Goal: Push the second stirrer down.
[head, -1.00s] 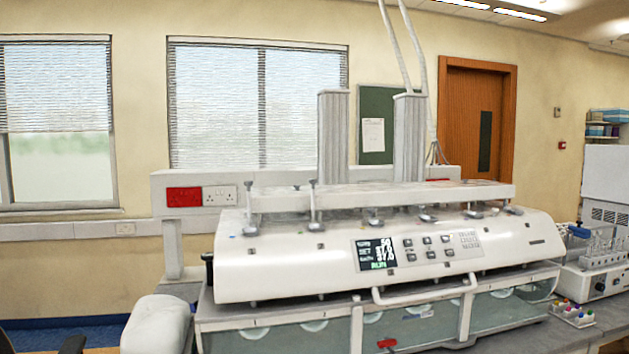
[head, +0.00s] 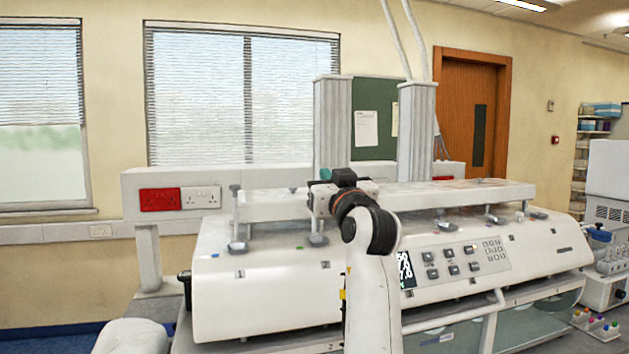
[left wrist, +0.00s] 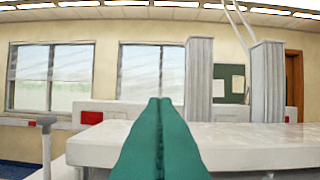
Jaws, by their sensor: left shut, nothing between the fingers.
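The white tablet tester carries a row of stirrers along its top bar. The first stirrer (head: 236,218) stands at the left, above the mark 1, with its cap raised over the bar. The second stirrer (head: 318,239) is above the mark 2; its lower end shows, but its top is hidden behind my left gripper (head: 325,174), so its height cannot be told. The gripper's green fingers are shut and empty, at about bar height in the head view. In the left wrist view the shut fingers (left wrist: 160,105) point over the white bar. A raised stirrer (left wrist: 46,140) shows at left there.
Two grey columns (head: 332,125) rise behind the bar. My arm covers part of the display (head: 406,267) and front panel. Open space lies above the bar's left part.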

